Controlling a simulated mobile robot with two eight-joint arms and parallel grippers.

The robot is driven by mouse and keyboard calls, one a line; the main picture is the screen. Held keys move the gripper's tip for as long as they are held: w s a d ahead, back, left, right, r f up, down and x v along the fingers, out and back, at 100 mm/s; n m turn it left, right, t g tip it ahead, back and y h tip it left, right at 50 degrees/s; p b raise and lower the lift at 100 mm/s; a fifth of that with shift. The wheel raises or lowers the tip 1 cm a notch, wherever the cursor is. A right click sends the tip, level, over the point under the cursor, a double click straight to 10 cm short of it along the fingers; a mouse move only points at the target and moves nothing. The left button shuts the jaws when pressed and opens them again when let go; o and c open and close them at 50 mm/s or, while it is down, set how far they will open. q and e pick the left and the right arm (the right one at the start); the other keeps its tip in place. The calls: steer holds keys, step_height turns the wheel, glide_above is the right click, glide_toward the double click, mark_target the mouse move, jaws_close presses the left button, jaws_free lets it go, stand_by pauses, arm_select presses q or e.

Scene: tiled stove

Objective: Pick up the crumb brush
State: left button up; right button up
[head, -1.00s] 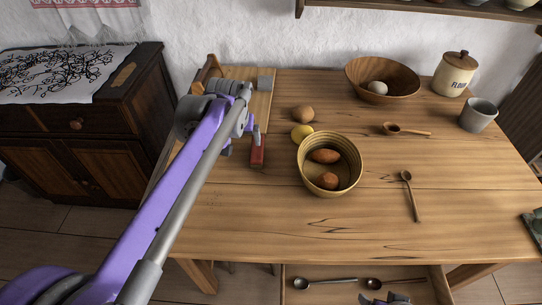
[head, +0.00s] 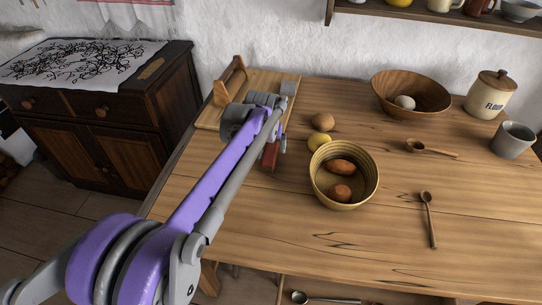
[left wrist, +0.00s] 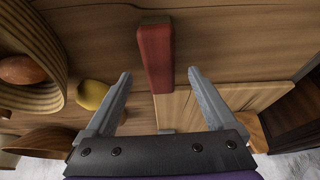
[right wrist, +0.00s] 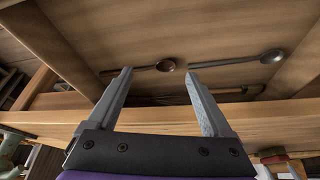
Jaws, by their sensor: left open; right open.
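No thing is plainly recognisable as the crumb brush. A red bar-shaped object (head: 270,155) lies on the table, partly hidden by my left arm; it also shows in the left wrist view (left wrist: 155,55). My left gripper (left wrist: 160,75) is open and empty above the table, with the red bar between and beyond its fingers. In the right wrist view my right gripper (right wrist: 160,70) is open and empty at the open drawer (right wrist: 225,75). The drawer holds spoons (right wrist: 165,65) and a thin, wood-coloured long object (right wrist: 235,92), partly behind a finger, whose kind I cannot tell.
A basket bowl (head: 344,203) with brown items stands right of my left gripper, near a lemon (head: 320,141). A cutting board (head: 208,117) lies at the back left. A wooden bowl (head: 425,105), flour jar (head: 489,97) and grey cup (head: 512,141) stand back right.

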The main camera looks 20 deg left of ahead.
mark_target(270, 150)
arm_select(q)
steer(key=b+x, duration=0.1)
steer(key=x, duration=0.3)
steer(key=shift+w, duration=0.2)
steer(key=shift+f, duration=0.1)
steer(key=shift+f, duration=0.25)
jaws_close()
step_height(270, 150, up, 10)
steer(key=shift+r+p, duration=0.25)
steer(key=shift+p, duration=0.95)
